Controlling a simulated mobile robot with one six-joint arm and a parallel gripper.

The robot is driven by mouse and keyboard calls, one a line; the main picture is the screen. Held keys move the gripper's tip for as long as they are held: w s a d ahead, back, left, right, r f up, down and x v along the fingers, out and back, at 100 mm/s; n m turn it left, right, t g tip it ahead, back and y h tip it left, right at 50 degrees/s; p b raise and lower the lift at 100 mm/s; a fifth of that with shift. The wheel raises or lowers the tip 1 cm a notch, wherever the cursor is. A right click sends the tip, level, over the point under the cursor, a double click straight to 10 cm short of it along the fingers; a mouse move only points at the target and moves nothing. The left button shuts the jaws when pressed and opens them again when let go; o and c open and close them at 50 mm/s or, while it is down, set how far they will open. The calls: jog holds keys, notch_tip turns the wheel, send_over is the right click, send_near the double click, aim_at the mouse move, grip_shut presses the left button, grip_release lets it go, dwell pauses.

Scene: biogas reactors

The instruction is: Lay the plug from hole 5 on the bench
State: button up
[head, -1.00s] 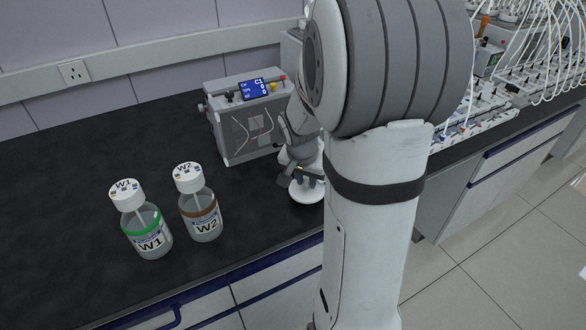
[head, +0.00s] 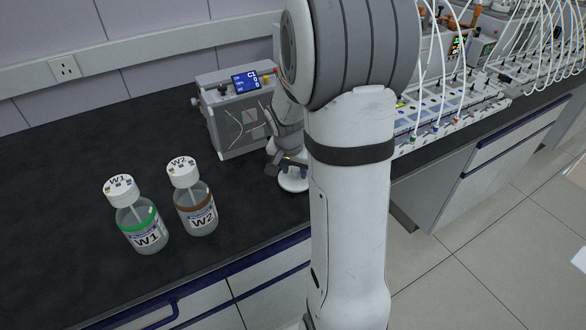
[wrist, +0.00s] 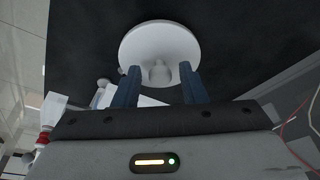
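My gripper (wrist: 158,86) points down over the bench (head: 85,170), with its two blue fingers apart. In the wrist view a white round disc (wrist: 133,47) with a small white knob (wrist: 158,73) lies at the fingertips. The knob shows between the fingers, with no clear contact. In the head view the disc (head: 293,184) sits near the bench's front edge, partly behind my arm. I cannot tell whether this white piece is the plug. Hole 5 cannot be made out.
A grey box with a blue display (head: 246,83) stands behind my gripper. Bottles W1 (head: 143,228) and W2 (head: 197,212) stand to the left. A row of equipment with white tubes (head: 440,125) is at right.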

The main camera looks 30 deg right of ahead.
jog(key=shift+o, duration=0.4)
jog(key=shift+r, duration=0.1)
jog(key=shift+r+p, duration=0.25)
jog(key=shift+p, duration=0.1)
jog(key=v, duration=1.1)
jog(key=s+a+n+y, duration=0.2)
jog(key=s+a+n, duration=0.7)
jog(key=s, duration=0.7)
jog(key=a, duration=0.3)
jog(key=shift+s+r+n+t, duration=0.3)
jog(key=shift+r+n, duration=0.05)
jog(key=shift+n, duration=0.05)
